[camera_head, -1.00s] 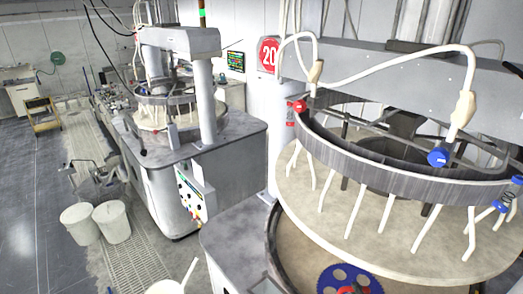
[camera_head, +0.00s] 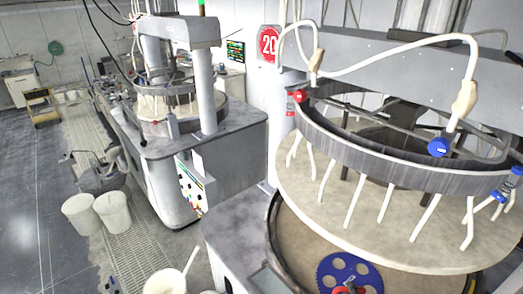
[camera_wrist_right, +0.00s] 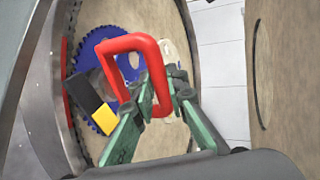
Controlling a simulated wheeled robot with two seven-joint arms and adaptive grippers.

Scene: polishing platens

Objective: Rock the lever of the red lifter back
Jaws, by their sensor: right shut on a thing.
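The red lifter (camera_wrist_right: 104,55) shows in the right wrist view as a rounded red loop over the blue toothed disc (camera_wrist_right: 95,40). My right gripper (camera_wrist_right: 160,88) has green fingers closed at the right side of this loop. A black and yellow block (camera_wrist_right: 104,118) sits left of the fingers; I cannot tell whether it belongs to the lifter. In the head view the blue disc (camera_head: 334,268) lies on the lower platen, with a bit of red at its middle, cut by the bottom edge. The lever cannot be told apart clearly. My left gripper is not in view.
The big upper plate (camera_head: 310,205) with its grey ring and white hoses hangs over the lower platen (camera_head: 300,245). A metal rim (camera_wrist_right: 40,110) curves close on the left in the wrist view. White buckets (camera_head: 112,211) stand on the floor beside a second machine.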

